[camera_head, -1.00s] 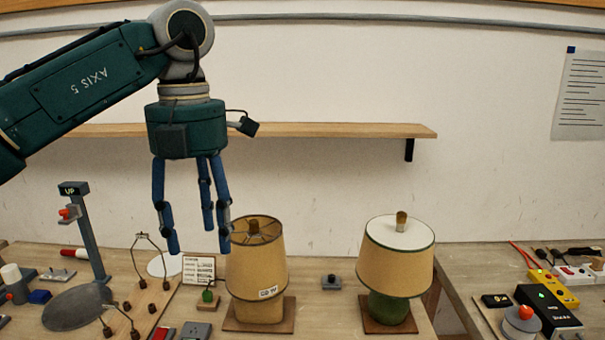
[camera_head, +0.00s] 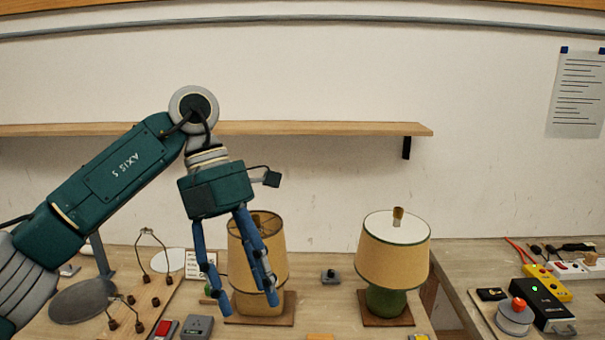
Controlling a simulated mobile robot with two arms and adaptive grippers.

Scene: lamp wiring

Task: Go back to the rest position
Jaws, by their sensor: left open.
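My left gripper (camera_head: 246,303) hangs from the green arm that comes in from the left. Its blue fingers point down and are spread apart, with nothing between them. The fingers pass in front of the left lamp (camera_head: 240,250), which has a tan shade and stands on a brown base board. The fingers hide part of its shade and body. I cannot tell whether they touch it. The right lamp (camera_head: 393,262) has a tan shade with a white top and a green body, and stands clear of the gripper. My right gripper does not show.
A wooden shelf (camera_head: 330,129) runs along the wall behind the arm. A red-topped button (camera_head: 518,310), a black box (camera_head: 543,303) and a yellow strip (camera_head: 548,282) sit on the right table.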

